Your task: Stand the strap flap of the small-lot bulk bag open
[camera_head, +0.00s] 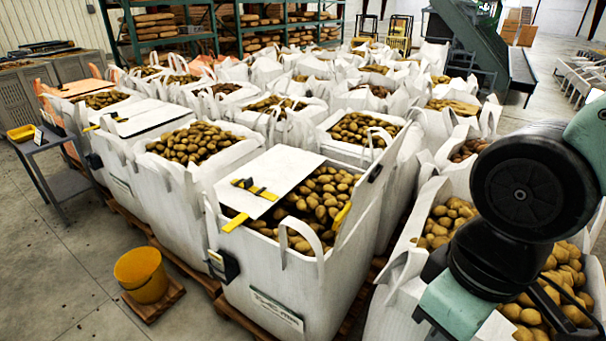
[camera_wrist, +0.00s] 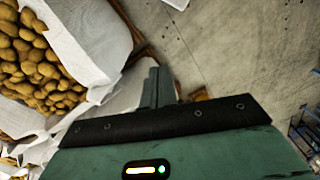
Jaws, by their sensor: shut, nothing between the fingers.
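The front bulk bag (camera_head: 270,292) is white and full of potatoes; I take it as the small-lot bag, but its label is too small to read. A flat white flap (camera_head: 272,172) lies over its back left part, with a black and yellow strap piece (camera_head: 255,188) on it and a yellow tab at its near edge. Another white panel (camera_head: 358,205) stands upright along the bag's right side. My gripper (camera_wrist: 157,88) shows in the wrist view, shut and empty, beside a bag of potatoes (camera_wrist: 97,40) and above floor. The head view shows my arm at right; the gripper is hidden there.
Other potato bags (camera_head: 195,150) stand close behind and to the left; one has a similar flap (camera_head: 150,116). A yellow bucket (camera_head: 141,274) stands on the floor at front left, near a grey side table (camera_head: 62,160).

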